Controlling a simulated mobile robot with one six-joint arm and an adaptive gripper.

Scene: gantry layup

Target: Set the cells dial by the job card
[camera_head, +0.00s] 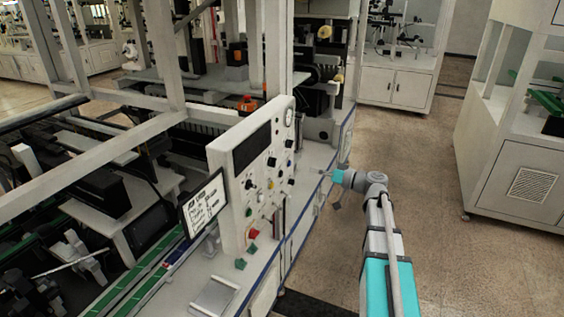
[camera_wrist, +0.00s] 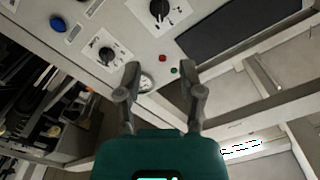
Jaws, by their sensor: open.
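The job card (camera_head: 204,203) is a white sheet in a dark frame, leaning at the left end of the upright control panel (camera_head: 236,170); its writing is too small to read. The panel carries several black dials, coloured buttons and a dark screen. In the wrist view, one black dial (camera_wrist: 105,55) on a white scale plate sits left of my gripper (camera_wrist: 160,82), and a larger black dial (camera_wrist: 159,9) is at the top. I cannot tell which is the cells dial. My gripper is open and empty, facing the panel; in the head view it (camera_head: 326,174) is to the panel's right.
A blue button (camera_wrist: 58,24) is at upper left. The panel stands on a white bench (camera_head: 315,160); open floor (camera_head: 410,150) lies to the right.

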